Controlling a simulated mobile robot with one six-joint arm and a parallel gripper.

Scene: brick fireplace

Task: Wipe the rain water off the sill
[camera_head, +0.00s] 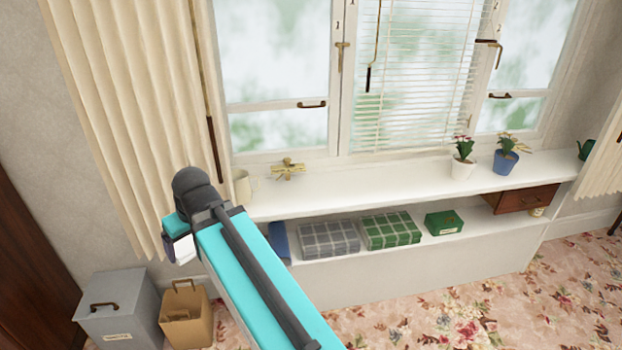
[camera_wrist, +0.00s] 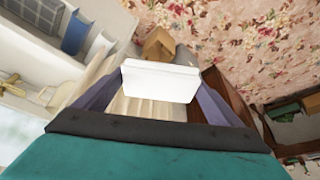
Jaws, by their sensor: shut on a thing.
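The long white sill (camera_head: 350,192) runs under the window. I cannot make out any water on it in the head view. My gripper (camera_head: 178,240) is left of the sill's left end, in front of the cream curtain, apart from the sill. In the wrist view my gripper (camera_wrist: 160,88) is shut on a white block (camera_wrist: 160,80), held between its two fingers. The block also shows as a small pale patch in the head view (camera_head: 181,249), partly hidden by my wrist. Part of the sill's left end is hidden behind my arm.
A cream mug (camera_head: 243,187) and a brass tap-like piece (camera_head: 288,169) stand at the sill's left. A white flowerpot (camera_head: 462,167) and a blue flowerpot (camera_head: 506,161) stand at its right. The middle is clear. Boxes (camera_head: 391,230) fill the shelf below. A grey bin (camera_head: 117,315) stands on the floor.

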